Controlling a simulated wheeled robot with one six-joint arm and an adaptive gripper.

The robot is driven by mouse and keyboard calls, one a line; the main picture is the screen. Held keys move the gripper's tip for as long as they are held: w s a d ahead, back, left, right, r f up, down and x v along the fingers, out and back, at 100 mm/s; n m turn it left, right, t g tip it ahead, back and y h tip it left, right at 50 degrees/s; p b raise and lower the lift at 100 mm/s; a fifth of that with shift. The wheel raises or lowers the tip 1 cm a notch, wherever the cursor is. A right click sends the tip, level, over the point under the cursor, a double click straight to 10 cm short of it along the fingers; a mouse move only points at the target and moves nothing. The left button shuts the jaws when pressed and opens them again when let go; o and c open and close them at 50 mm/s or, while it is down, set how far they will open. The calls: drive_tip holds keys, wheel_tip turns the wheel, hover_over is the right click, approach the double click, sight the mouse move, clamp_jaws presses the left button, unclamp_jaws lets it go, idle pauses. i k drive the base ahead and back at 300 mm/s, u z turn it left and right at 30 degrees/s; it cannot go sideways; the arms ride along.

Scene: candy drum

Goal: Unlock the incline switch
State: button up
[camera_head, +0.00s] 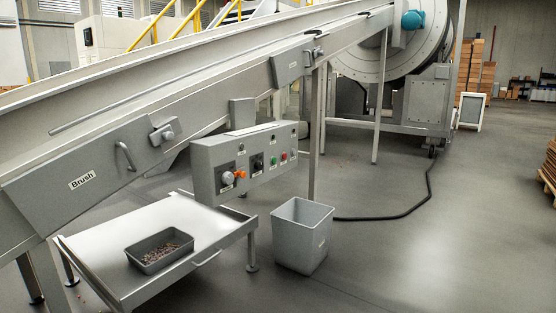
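A grey control box (214,183) hangs under the inclined conveyor, in the middle of the view. On the left of its front face is a dark plate with a round light-grey knob (228,178). A small orange piece (240,174) sits at the knob's right side; whether it is a lock is too small to tell. To the right are a black switch (258,163), a green button (274,159) and a red button (284,157). The labels are too small to read, so I cannot tell which is the incline switch. My gripper is not in view.
A metal table (105,262) with a dark tray (150,266) of small bits stands in front, lower left. A grey bin (302,240) stands below the box's right end. A conveyor leg (315,140) is behind it. A black cable (395,214) crosses the floor. Floor at right is open.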

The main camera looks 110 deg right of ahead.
sight(242, 174)
drive_tip(key=z, duration=3.75)
